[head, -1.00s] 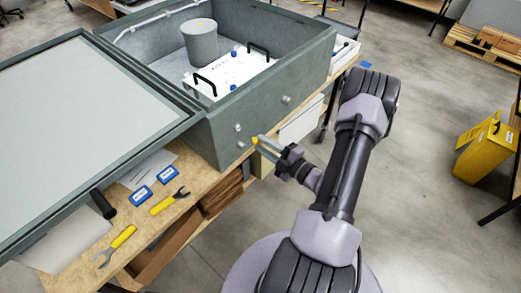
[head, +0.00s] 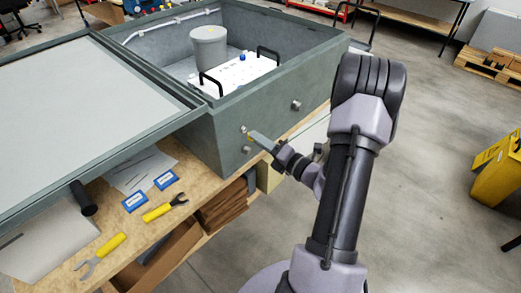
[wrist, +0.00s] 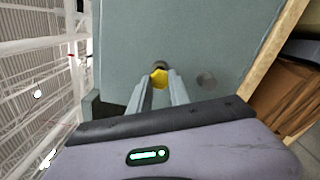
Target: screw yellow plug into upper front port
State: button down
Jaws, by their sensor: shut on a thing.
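My gripper (head: 251,136) is at the front wall of the grey-green analyser case (head: 215,150), shut on the yellow plug (wrist: 159,78). Only a small yellow bit of the plug (head: 249,138) shows in the head view. The upper front port (head: 243,130) is a small pale fitting right beside the fingertips. In the wrist view the plug lies in front of a dark round fitting (wrist: 160,65), largely covering it. I cannot tell whether the plug is inside it. The lower port (head: 246,149) is below the fingers and shows as a grey disc (wrist: 206,79) in the wrist view.
A third fitting (head: 296,106) sits farther right on the case wall. The open lid (head: 90,100) extends left. Yellow-handled tools (head: 165,208) and blue-and-white boxes (head: 135,202) lie on the wooden bench (head: 185,190). The floor right of my arm is clear near me.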

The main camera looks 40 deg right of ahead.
jog(key=n+b, duration=0.1)
jog(key=n, duration=0.3)
jog(key=n+b, duration=0.2)
jog(key=n, duration=0.2)
jog(key=w+n+b, duration=0.1)
jog(key=n+b, duration=0.1)
jog(key=n, duration=0.2)
jog(key=shift+n, duration=0.4)
jog(key=shift+s+r, duration=0.15)
jog(key=shift+s, duration=0.1)
jog(key=shift+w, duration=0.7)
dwell(0.6)
